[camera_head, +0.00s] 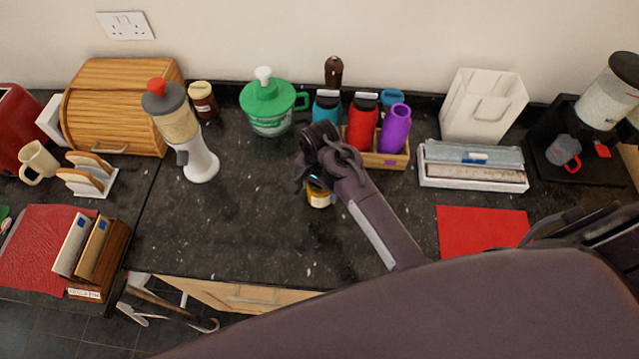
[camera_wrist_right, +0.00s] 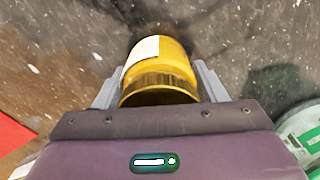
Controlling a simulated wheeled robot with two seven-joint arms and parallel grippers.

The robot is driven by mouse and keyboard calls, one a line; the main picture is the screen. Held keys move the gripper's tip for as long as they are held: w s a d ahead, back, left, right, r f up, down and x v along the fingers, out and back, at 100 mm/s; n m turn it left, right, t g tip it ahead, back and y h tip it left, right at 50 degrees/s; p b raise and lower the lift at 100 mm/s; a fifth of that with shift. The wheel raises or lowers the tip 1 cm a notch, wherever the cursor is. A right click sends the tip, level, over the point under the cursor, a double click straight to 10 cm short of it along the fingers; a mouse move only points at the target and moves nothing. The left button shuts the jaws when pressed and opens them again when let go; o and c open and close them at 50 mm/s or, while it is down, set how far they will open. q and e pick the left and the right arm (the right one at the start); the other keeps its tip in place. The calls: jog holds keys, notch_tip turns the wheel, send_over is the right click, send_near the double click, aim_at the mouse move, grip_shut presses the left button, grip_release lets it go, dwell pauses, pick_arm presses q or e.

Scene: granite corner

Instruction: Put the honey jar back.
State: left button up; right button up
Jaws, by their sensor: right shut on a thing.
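The honey jar (camera_head: 320,199) is amber with a pale label and shows just below my right gripper (camera_head: 314,184) in the head view. In the right wrist view the honey jar (camera_wrist_right: 160,62) sits between the two grey fingers of my right gripper (camera_wrist_right: 158,85), its gold lid towards the palm. My right gripper is shut on it. The dark counter shows close around the jar; I cannot tell whether its base touches it. My left gripper is not in view.
Behind my right gripper stand a wooden caddy (camera_head: 388,160) of bottles and a green-lidded bowl (camera_head: 268,105). A grey-topped dispenser (camera_head: 187,130) stands to the left, and a white tray (camera_head: 470,183) and red mat (camera_head: 482,230) to the right. The counter (camera_head: 235,225) is clear at front left.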

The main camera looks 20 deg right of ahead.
jog(key=shift+s+a+r, duration=0.1)
jog(key=shift+s, duration=0.1)
jog(key=o, duration=1.3)
jog(key=shift+s, duration=0.1)
jog(key=o, duration=0.3)
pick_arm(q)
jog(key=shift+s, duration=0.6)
pick_arm(e)
jog(key=shift+o, duration=0.2)
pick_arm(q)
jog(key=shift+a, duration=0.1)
